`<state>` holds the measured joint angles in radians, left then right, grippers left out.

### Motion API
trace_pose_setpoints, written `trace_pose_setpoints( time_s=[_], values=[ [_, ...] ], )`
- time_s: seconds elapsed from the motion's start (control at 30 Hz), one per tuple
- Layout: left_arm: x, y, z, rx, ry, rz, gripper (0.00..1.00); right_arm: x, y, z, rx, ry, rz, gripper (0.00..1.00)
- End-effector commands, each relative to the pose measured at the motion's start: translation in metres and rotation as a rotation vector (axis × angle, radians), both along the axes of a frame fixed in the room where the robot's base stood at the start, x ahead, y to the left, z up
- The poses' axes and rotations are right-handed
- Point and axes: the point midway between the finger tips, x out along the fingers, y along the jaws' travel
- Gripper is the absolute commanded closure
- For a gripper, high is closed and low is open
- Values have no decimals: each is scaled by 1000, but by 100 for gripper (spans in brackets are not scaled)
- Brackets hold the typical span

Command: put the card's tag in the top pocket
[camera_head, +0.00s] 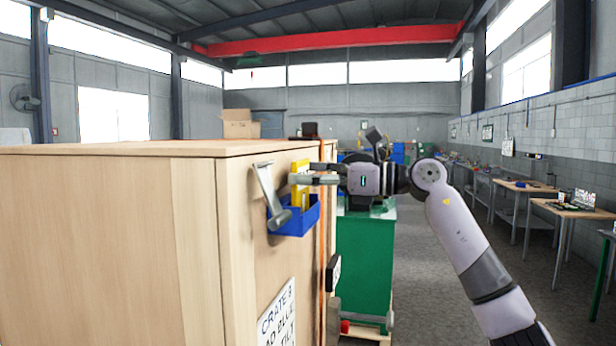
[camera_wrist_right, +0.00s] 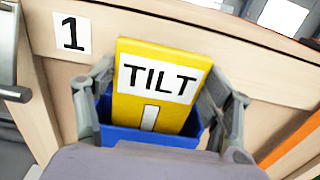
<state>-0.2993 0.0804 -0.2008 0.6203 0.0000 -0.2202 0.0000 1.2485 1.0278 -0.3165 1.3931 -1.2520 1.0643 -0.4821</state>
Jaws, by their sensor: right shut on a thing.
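The yellow tag (camera_wrist_right: 151,114) reads TILT and stands upright between the fingers of my right gripper (camera_wrist_right: 162,118). In the head view the tag (camera_head: 299,192) and the right gripper (camera_head: 312,179) are at the side of the wooden crate. The tag's lower end meets the mouth of the blue pocket (camera_head: 296,222); how deep it sits I cannot tell. The pocket also shows in the wrist view (camera_wrist_right: 150,138), beside a label with a 1 (camera_wrist_right: 72,33). My left gripper is out of view.
The wooden crate (camera_head: 100,235) fills the left. A grey metal lever (camera_head: 268,192) juts from its side just left of the pocket. A dark block (camera_head: 333,272) sits lower right. A green cabinet (camera_head: 365,270) stands behind; the aisle floor at right is clear.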

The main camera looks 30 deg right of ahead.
Motion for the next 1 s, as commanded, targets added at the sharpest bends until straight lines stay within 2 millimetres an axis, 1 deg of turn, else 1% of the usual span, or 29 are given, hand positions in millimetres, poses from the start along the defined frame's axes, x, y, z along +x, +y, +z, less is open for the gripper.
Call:
trace_pose_setpoints(
  time_s=[0.37,0.4,0.73,1.0],
  values=[
    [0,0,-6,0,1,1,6,0,0,-8,0,0,0,65],
    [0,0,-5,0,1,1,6,0,0,-7,1,-1,0,24],
    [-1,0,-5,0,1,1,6,0,0,-7,0,0,0,2],
    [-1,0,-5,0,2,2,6,0,0,-7,0,0,0,2]
  ],
)
